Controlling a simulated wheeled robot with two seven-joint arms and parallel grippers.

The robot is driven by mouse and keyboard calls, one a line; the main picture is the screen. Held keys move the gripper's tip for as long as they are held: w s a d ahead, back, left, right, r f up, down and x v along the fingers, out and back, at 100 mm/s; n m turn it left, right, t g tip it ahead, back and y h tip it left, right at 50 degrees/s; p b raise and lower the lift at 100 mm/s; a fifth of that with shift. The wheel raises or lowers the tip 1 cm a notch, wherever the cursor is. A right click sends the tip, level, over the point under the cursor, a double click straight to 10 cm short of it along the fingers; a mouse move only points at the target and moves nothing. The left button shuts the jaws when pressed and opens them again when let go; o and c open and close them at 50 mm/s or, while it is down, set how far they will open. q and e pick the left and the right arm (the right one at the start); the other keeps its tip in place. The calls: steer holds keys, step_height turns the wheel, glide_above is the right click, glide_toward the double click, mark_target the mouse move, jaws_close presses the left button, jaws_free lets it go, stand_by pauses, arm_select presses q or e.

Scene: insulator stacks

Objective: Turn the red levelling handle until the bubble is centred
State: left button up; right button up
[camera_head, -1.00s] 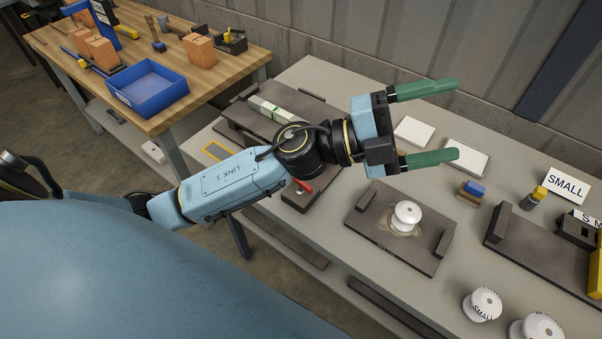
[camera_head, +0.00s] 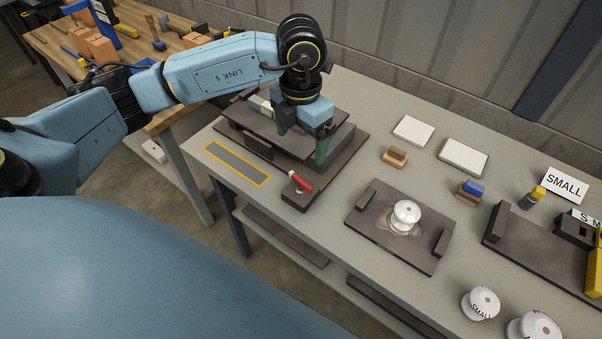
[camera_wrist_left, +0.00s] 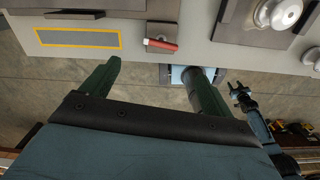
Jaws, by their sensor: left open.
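A pale green and white strip (camera_head: 262,104), perhaps the level, lies on the plate, partly hidden by my arm; no bubble can be made out. My left gripper (camera_head: 303,140) is open and points down over the plate, just behind the handle. Its green fingers are empty and apart from the handle in the left wrist view (camera_wrist_left: 157,82).
A dark plate with a white insulator (camera_head: 406,214) stands to the right. Two white pads (camera_head: 414,131), small brown and blue blocks (camera_head: 470,191) and loose insulators (camera_head: 482,303) lie further right. A yellow-framed grey strip (camera_head: 237,163) is left of the handle.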

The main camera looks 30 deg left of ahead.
mark_target(301, 179)
arm_select(q)
step_height(301, 179, down, 12)
steer(key=shift+d+r, duration=0.1)
stand_by(0.4)
steer(key=c, duration=1)
steer(key=shift+m, duration=0.3)
steer(key=m+b, duration=0.3)
steer(key=m, duration=0.1)
steer(key=shift+m+b, duration=1.45)
steer(key=shift+m, duration=0.45)
